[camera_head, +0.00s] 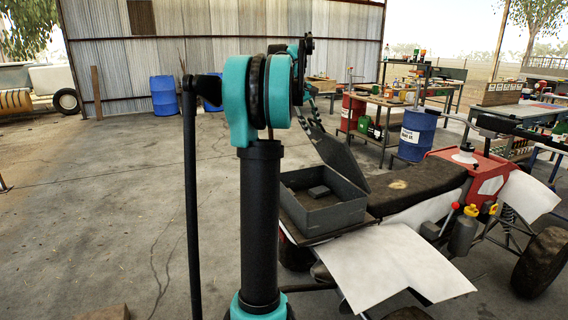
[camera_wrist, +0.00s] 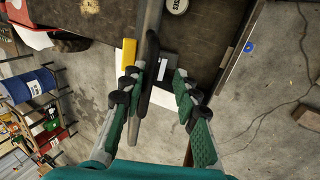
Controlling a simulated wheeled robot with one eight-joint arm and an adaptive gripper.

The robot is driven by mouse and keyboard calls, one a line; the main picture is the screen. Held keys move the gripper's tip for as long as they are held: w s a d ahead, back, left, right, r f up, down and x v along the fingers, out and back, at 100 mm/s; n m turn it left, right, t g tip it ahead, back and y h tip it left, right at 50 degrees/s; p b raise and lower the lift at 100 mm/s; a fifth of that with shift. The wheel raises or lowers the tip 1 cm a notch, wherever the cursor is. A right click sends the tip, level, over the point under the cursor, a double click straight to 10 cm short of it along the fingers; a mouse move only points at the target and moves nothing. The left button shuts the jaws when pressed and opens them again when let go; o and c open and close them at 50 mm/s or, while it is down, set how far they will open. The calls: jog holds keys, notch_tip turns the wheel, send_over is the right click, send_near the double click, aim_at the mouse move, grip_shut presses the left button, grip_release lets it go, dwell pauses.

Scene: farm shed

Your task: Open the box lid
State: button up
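The grey box (camera_head: 322,219) sits on the rear of the vehicle in the head view. Its lid (camera_head: 333,158) is raised and tilted up from the box, and a small dark block shows inside. My gripper is mostly hidden behind my arm in the head view. In the wrist view my gripper (camera_wrist: 158,80) is open, with its green-padded fingers apart. A long dark grey edge (camera_wrist: 151,50), which looks like the lid seen edge-on, runs between the fingers, close to the left one. I cannot tell whether they touch.
The vehicle has a dark seat (camera_head: 415,185), a red body (camera_head: 468,160) and white panels (camera_head: 390,265). A blue drum (camera_head: 415,135) and workbenches stand behind it. Items including a yellow block (camera_wrist: 129,52) show beyond the fingers.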

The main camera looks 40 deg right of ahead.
jog(key=w+a+f+g+h, duration=0.1)
jog(key=w+a+f+h, duration=0.1)
jog(key=a+f+h, duration=0.4)
jog(key=shift+w+a+f+g, duration=0.3)
jog(key=shift+a+f, duration=1.95)
jog(key=shift+f, duration=1.5)
